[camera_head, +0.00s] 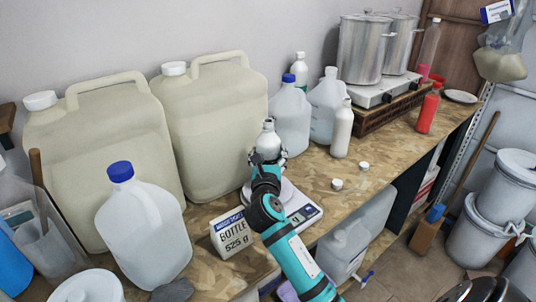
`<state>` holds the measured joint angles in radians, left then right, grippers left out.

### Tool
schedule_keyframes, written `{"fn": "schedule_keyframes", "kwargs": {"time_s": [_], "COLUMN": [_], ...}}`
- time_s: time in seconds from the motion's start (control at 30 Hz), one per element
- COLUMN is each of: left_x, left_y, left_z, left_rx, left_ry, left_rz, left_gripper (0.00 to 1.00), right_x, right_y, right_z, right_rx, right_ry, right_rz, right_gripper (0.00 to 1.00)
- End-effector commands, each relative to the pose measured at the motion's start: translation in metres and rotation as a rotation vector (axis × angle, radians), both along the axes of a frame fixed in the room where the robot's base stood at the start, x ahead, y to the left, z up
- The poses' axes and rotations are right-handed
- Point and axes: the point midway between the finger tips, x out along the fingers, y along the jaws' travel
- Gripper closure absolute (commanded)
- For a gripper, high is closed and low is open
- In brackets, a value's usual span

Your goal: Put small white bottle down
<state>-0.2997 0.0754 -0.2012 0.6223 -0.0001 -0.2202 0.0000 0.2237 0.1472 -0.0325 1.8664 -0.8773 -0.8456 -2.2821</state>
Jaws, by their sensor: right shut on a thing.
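A small white bottle (268,139) without a visible cap stands upright in my right gripper (267,158). The gripper is shut on it, and the fingers and wrist hide its lower part. A white scale (306,209) with a round plate lies on the wooden bench, partly behind my right arm. The bottle is over or near the plate; I cannot tell whether its base touches it. A sign (233,233) reading "BOTTLE 525 g" stands left of the scale. My left gripper is not in view.
Two large beige canisters (215,130) and a blue-capped jug (145,228) stand to the left. Behind are white jugs (291,118) and a slim white bottle (342,130). Loose caps (337,184) lie right of the scale. A red bottle (428,110) and steel pots (362,48) stand farther right.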

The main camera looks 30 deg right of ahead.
Motion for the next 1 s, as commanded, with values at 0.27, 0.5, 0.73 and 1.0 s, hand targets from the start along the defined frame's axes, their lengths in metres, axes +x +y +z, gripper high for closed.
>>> {"fn": "schedule_keyframes", "kwargs": {"time_s": [0.27, 0.5, 0.73, 1.0], "left_x": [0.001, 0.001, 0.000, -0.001], "left_y": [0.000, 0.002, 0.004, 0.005], "left_z": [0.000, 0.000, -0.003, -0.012], "left_rx": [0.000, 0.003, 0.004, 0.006], "left_ry": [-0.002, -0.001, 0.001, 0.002], "left_rz": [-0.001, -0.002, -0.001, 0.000], "left_gripper": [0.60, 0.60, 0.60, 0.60], "right_x": [0.000, 0.000, -0.012, -0.059], "right_y": [0.000, 0.000, 0.010, 0.043], "right_z": [-0.003, -0.002, -0.001, -0.002], "right_rx": [0.000, -0.001, 0.001, 0.001], "right_ry": [0.001, 0.001, 0.001, 0.002], "right_rz": [0.000, 0.000, 0.003, 0.004], "right_gripper": [0.16, 0.14, 0.14, 0.14]}}
